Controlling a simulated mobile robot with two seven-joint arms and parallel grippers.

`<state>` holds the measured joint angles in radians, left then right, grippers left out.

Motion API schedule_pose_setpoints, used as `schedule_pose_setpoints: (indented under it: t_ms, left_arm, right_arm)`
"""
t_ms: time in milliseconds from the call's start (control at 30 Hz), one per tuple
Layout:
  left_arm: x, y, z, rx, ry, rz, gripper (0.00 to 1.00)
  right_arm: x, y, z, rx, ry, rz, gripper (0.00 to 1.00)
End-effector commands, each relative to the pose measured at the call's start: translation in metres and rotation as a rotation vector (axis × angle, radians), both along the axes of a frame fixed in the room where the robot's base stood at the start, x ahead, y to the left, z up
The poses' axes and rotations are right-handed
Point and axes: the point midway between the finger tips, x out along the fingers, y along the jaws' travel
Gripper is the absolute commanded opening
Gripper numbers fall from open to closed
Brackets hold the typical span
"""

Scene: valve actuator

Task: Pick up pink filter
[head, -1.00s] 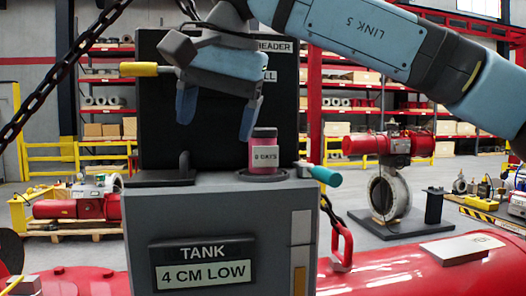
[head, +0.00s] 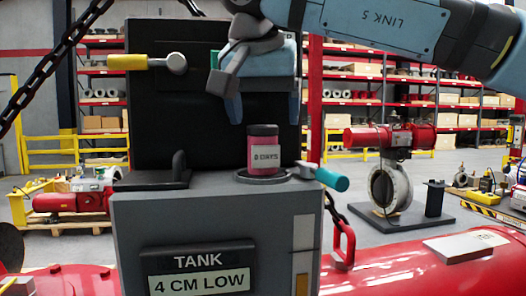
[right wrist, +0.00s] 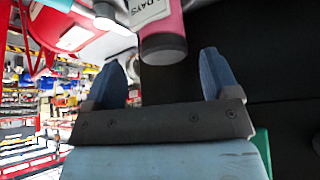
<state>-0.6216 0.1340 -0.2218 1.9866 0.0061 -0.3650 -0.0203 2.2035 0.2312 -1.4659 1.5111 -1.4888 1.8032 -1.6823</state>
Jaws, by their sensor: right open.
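The pink filter (head: 262,156) is a short cylinder with a dark cap and a white label. It stands upright on a round seat on top of the grey tank box (head: 225,205). My right gripper (head: 264,112) is directly above it, pointing down, open and empty, its blue fingers spread wider than the filter. In the right wrist view the filter (right wrist: 158,20) shows just beyond the gap between the open fingertips (right wrist: 163,70), cap toward me. The fingers look apart from it. My left gripper is not in view.
A teal handle (head: 330,179) sticks out right of the filter, and a black handle (head: 180,168) stands left of it. A yellow-handled lever (head: 145,62) and dark panel (head: 165,110) are behind. A chain (head: 60,60) hangs at left.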

Motion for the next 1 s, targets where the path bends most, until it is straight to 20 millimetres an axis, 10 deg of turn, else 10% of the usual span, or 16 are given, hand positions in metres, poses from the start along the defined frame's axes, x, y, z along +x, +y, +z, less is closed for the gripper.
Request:
schedule_pose_setpoints:
  t_ms: [600,867,1000]
  left_arm:
    - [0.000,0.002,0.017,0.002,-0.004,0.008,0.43]
    - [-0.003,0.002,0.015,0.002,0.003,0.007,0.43]
    - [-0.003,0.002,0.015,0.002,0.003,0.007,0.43]
  right_arm:
    - [0.024,0.000,-0.044,0.000,0.000,-0.001,0.81]
    - [0.024,0.000,-0.044,0.001,0.001,0.000,0.26]
    - [0.024,0.000,-0.044,0.001,0.000,0.000,0.25]
